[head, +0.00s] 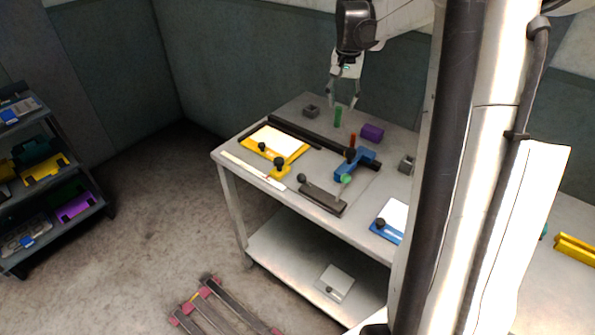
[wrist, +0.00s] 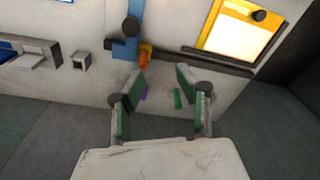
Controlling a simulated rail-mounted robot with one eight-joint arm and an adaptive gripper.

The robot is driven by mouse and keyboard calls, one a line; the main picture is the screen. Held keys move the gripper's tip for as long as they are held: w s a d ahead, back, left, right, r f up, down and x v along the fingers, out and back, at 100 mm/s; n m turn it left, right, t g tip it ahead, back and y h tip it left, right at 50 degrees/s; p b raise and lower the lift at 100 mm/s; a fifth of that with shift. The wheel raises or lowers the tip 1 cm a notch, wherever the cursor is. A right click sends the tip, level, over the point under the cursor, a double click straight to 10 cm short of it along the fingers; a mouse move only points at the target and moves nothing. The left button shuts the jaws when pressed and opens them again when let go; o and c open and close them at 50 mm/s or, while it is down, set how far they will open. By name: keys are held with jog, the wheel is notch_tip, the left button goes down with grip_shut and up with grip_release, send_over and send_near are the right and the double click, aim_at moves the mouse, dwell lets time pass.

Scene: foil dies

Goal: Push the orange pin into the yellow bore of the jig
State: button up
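A red-orange upright pin (head: 352,140) stands beside a blue fixture (head: 362,160) on the table. In the wrist view an orange piece (wrist: 146,54) shows beside the blue fixture (wrist: 126,48). My gripper (head: 343,104) is open and empty above the back of the table; its two spread fingers also show in the wrist view (wrist: 161,76). A green pin (head: 338,117) stands just below the fingers, and in the wrist view it lies between them (wrist: 177,98). The orange pin is beyond the fingertips, apart from them. I cannot make out a yellow bore.
A purple block (head: 372,132) stands near the green pin. A long black bar (head: 305,134) crosses the table behind a yellow frame (head: 290,151) with black knobs.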

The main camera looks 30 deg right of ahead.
jog(key=s+a+r+n+t, duration=0.25)
jog(key=s+a, duration=0.25)
jog(key=a, duration=0.4)
jog(key=s+a+r+n+t, duration=0.15)
jog(key=s+a+r, duration=0.3)
jog(key=a, duration=0.45)
jog(key=s+a+f+n+t, duration=0.1)
jog(key=s+a+f+n, duration=0.1)
jog(key=s+a, duration=0.4)
jog(key=s+a+f+n+t, duration=0.1)
jog(key=s+a+f+n, duration=0.1)
jog(key=s+a, duration=0.4)
jog(key=shift+s+a+f+n, duration=0.15)
jog(key=shift+s+f+n, duration=0.25)
jog(key=shift+s, duration=0.8)
notch_tip(320, 180, down, 3)
jog(key=b, duration=0.2)
jog(key=shift+r+b, duration=0.2)
jog(key=shift+b, duration=0.2)
